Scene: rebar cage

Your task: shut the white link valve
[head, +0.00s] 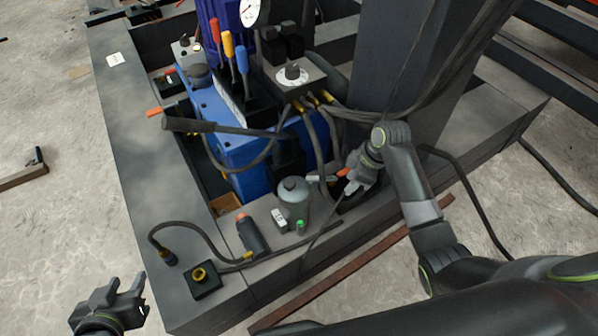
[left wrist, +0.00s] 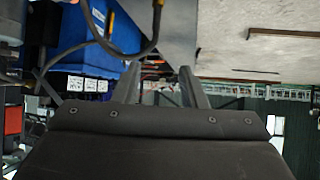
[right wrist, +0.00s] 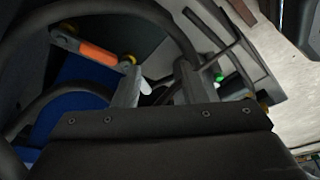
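I cannot clearly pick out a white link valve. A small lever (right wrist: 95,55) with an orange middle and pale ends shows in the right wrist view, just left of my right gripper's fingers. In the head view, a small orange and white piece (head: 320,178) lies left of my right gripper (head: 350,187), which may be the same lever. My right gripper (right wrist: 156,88) points down among hoses beside the dark column. Its fingers are apart, with nothing clearly held. My left gripper (head: 122,297) is open and empty, left of the frame's front corner; its fingers (left wrist: 160,85) also show apart in the left wrist view.
A blue pump unit (head: 240,135) with coloured levers stands inside the dark frame (head: 125,130). A grey canister (head: 292,190), a torch (head: 250,236) and a small box (head: 205,282) sit on the front beam. Hoses (head: 325,130) crowd my right gripper.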

